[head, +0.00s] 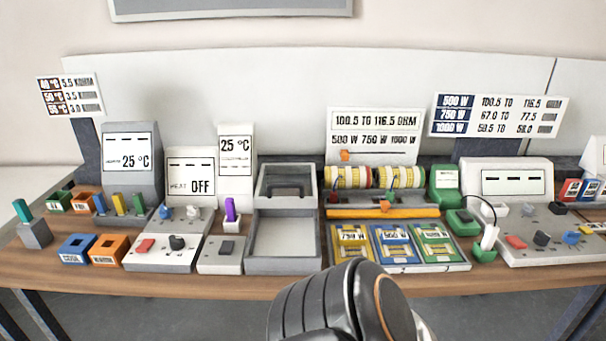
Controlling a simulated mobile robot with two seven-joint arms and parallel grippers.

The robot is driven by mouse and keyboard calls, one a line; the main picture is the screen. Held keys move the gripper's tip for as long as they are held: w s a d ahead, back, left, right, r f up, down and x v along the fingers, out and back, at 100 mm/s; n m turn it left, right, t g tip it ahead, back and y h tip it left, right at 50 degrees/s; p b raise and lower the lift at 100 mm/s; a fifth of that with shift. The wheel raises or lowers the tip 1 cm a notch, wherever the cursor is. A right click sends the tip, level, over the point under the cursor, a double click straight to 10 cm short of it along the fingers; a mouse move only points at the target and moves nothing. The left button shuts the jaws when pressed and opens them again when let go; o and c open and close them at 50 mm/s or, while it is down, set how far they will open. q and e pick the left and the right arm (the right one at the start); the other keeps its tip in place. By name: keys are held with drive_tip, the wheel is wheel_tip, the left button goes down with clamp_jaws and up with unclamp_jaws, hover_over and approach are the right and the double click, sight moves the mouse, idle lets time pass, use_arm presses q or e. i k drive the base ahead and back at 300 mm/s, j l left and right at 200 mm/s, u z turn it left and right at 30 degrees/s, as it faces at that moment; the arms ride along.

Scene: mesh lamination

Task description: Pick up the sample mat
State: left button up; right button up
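No object is labelled legibly as the sample mat. Three flat framed pieces lie side by side in a pale tray right of centre: a yellow one (355,245), a blue one (398,244) and a green one (437,243). Each has a printed label and a patterned panel; I cannot tell which, if any, is the sample mat. Neither gripper shows. A dark rounded link of my own arm rises from the bottom centre, in front of the table edge, with no fingers visible.
An empty grey tray (284,262) stands at centre. Behind the framed pieces are yellow rolls (347,178) and an orange-fronted bar (382,211). Meters and switch boxes (165,252) crowd the left; a meter with a cabled probe (489,238) stands right. The wooden front edge (210,283) is clear.

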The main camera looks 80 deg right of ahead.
sight(350, 241)
drive_tip(key=k+j+z, duration=0.1)
drive_tip(key=z, duration=3.05)
